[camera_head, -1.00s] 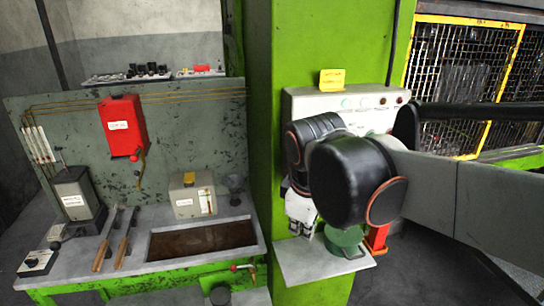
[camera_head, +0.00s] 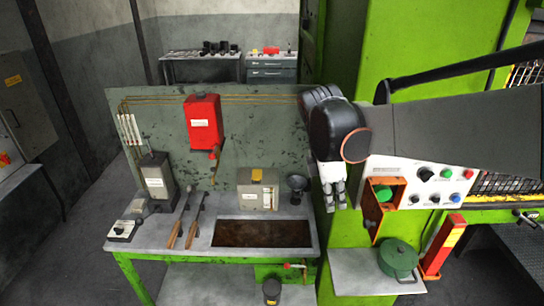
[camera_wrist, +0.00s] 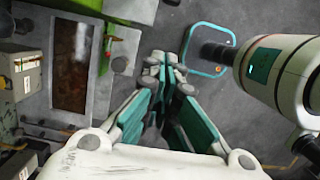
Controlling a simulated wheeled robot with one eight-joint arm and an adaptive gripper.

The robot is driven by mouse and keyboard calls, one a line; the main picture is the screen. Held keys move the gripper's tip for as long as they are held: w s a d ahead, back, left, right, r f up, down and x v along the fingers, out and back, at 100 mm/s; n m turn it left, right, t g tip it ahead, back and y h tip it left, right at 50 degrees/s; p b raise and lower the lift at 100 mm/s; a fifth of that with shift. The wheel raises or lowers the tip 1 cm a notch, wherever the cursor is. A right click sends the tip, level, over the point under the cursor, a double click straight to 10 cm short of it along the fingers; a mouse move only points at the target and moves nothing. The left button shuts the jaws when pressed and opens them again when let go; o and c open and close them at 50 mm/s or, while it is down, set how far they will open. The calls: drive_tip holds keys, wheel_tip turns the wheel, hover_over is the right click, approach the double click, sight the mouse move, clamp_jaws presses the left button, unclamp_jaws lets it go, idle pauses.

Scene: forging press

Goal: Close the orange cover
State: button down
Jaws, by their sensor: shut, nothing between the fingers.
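The orange cover (camera_head: 372,224) is on the white control panel (camera_head: 430,178) in the head view. It hangs open below an orange frame, and the green button (camera_head: 383,193) shows uncovered inside that frame. My gripper (camera_head: 335,203) points down just left of the cover, apart from it in the picture. Its fingers are together and empty. In the wrist view my gripper (camera_wrist: 164,72) has its teal-padded fingers pointing away over the grey floor. I cannot make out the cover in the wrist view.
A shelf (camera_head: 365,285) below the panel holds a green pot (camera_head: 398,258). A red and yellow block (camera_head: 441,247) stands beside it. The workbench (camera_head: 150,243) with a red box (camera_head: 203,122) is at left. The green press column (camera_head: 405,60) is behind my arm.

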drive_tip(key=d+f+p, duration=0.1)
drive_tip(key=d+f, duration=0.4)
drive_tip(key=f, duration=0.1)
drive_tip(key=shift+d+f, duration=0.2)
drive_tip(key=shift+d, duration=0.05)
drive_tip(key=shift+w, duration=0.1)
drive_tip(key=shift+d, duration=0.1)
drive_tip(key=shift+s+d+n, duration=0.25)
drive_tip(key=shift+n, duration=0.15)
